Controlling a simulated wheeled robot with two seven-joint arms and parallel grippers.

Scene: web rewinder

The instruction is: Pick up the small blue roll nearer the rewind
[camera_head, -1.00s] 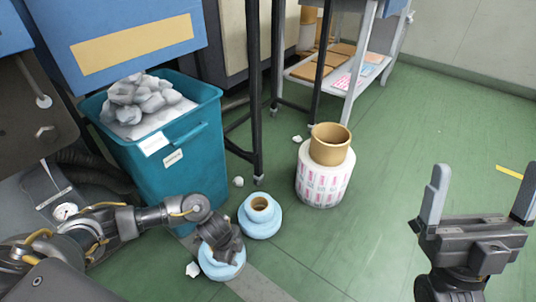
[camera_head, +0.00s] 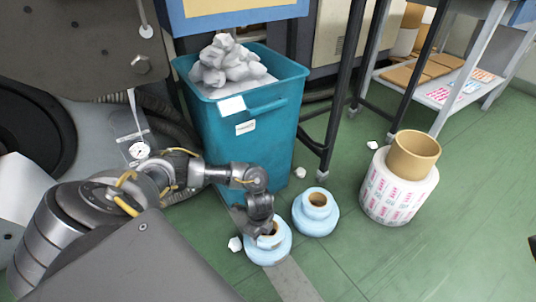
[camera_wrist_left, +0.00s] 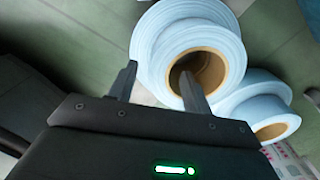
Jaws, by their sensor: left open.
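Two small blue rolls with brown cores stand on the green floor. The left one (camera_head: 270,252), nearer the grey machine, is under my left gripper (camera_head: 264,232); the right one (camera_head: 317,213) stands close beside it. In the left wrist view, my left gripper (camera_wrist_left: 158,72) is open at the near roll (camera_wrist_left: 163,42). One finger overlaps the hollow core and the other is outside the roll's edge, with the roll's wall between them. I cannot tell how deep the fingers are. The other roll (camera_wrist_left: 250,88) shows behind it. My right gripper is out of view.
A teal bin (camera_head: 229,131) of crumpled white material stands behind my left arm. A printed white roll (camera_head: 396,193) with a brown core (camera_head: 413,155) on top stands to the right. Table legs rise behind. White scraps (camera_head: 235,244) lie nearby. Open floor is at the right.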

